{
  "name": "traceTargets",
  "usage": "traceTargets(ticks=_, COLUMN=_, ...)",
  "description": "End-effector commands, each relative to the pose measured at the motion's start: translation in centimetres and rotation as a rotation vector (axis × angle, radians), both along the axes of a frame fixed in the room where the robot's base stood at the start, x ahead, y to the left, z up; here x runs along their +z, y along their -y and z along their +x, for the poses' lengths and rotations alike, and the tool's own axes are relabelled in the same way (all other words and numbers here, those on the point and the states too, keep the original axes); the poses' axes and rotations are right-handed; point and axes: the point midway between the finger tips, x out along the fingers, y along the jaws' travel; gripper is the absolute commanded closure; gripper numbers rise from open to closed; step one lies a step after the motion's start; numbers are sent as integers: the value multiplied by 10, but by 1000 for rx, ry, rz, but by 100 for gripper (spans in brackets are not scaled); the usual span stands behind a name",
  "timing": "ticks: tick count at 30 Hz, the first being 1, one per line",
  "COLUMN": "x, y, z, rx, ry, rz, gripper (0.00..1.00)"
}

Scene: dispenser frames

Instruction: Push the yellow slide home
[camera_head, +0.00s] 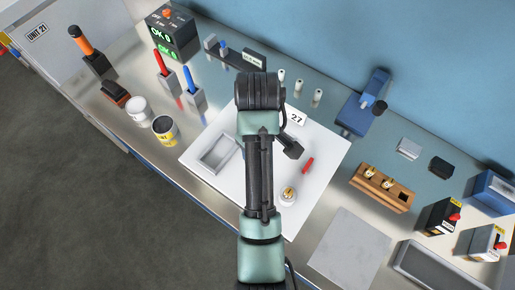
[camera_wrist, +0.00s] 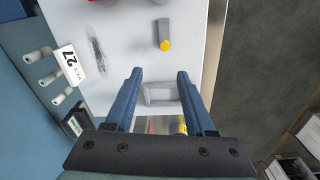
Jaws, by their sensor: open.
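In the wrist view a grey block with a rounded yellow end (camera_wrist: 164,37) lies on the white board (camera_wrist: 202,60). It is the only yellow part I see on the board; whether it is the yellow slide I cannot tell. My gripper (camera_wrist: 159,74) is open and empty, its two blue fingers spread. The block lies beyond the fingertips, apart from them. A shallow grey tray (camera_wrist: 160,95) shows between the fingers and also in the head view (camera_head: 215,152). In the head view my arm crosses the board and seems to hide the block.
Two boxes with red knobs, one black (camera_head: 438,215) and one white (camera_head: 482,242), stand at the far right. A wooden block (camera_head: 380,187) stands right of the board. A yellow-labelled can (camera_head: 165,130) stands on the left. A grey plate (camera_head: 350,250) lies bare.

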Motion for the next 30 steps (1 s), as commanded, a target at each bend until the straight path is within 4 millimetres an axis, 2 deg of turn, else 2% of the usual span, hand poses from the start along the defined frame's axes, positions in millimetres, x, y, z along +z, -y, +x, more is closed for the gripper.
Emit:
traceTargets(ticks=1, x=9, y=0, z=-5, rx=7, ry=-23, rz=0, gripper=45)
traceTargets(ticks=4, x=8, y=0, z=-9, rx=15, ry=-46, rz=-1, gripper=45)
traceTargets(ticks=11, x=-11, y=0, z=-11, rx=16, ry=-52, rz=-1, gripper=45)
traceTargets(ticks=16, x=-31, y=0, z=-12, rx=16, ry=-56, rz=1, gripper=45)
traceTargets(ticks=24, x=-87, y=0, z=-12, rx=15, ry=-55, rz=0, gripper=45)
traceTargets(ticks=30, x=-113, y=0, z=-11, rx=16, ry=-52, rz=-1, gripper=45)
